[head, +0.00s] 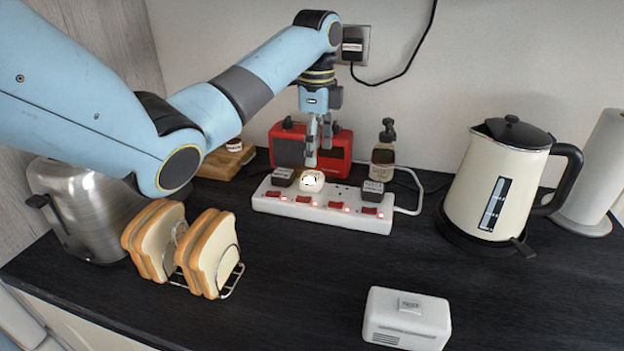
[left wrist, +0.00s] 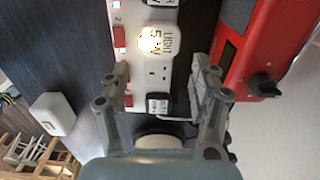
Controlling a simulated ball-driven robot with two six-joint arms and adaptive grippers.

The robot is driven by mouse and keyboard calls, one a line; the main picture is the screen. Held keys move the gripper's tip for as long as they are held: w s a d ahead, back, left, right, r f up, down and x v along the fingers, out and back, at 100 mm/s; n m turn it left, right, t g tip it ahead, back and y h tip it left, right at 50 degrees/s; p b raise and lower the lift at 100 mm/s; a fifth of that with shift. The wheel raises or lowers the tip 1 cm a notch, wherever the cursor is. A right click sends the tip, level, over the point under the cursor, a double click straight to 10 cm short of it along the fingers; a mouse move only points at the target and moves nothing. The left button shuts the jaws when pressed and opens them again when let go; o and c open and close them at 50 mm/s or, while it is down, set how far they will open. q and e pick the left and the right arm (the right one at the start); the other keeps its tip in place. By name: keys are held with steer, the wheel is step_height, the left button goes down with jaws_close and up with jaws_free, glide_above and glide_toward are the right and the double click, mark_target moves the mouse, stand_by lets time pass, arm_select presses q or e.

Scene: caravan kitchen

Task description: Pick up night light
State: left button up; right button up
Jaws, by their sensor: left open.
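The night light (head: 312,181) is a small white plug-in unit, glowing, in a white power strip (head: 318,208) with lit red switches. In the left wrist view the night light (left wrist: 156,40) glows on the strip, with lettering beside its bright spot. My left gripper (head: 319,156) points down just above and behind the night light, jaws apart and empty. In the left wrist view the open fingers (left wrist: 158,78) frame the strip, and the night light shows beyond their tips, not between them. My right gripper is out of view.
Black plugs sit on the strip left (head: 283,177) and right (head: 372,190) of the night light. A red radio (head: 340,150) and a bottle (head: 383,155) stand close behind. A kettle (head: 497,185) is right, a toast rack (head: 232,272) left.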

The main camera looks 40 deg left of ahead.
mark_target(316, 177)
arm_select(q)
step_height(316, 177, down, 7)
steer(key=shift+f+p, duration=0.1)
steer(key=shift+p, duration=0.35)
steer(key=c, duration=1)
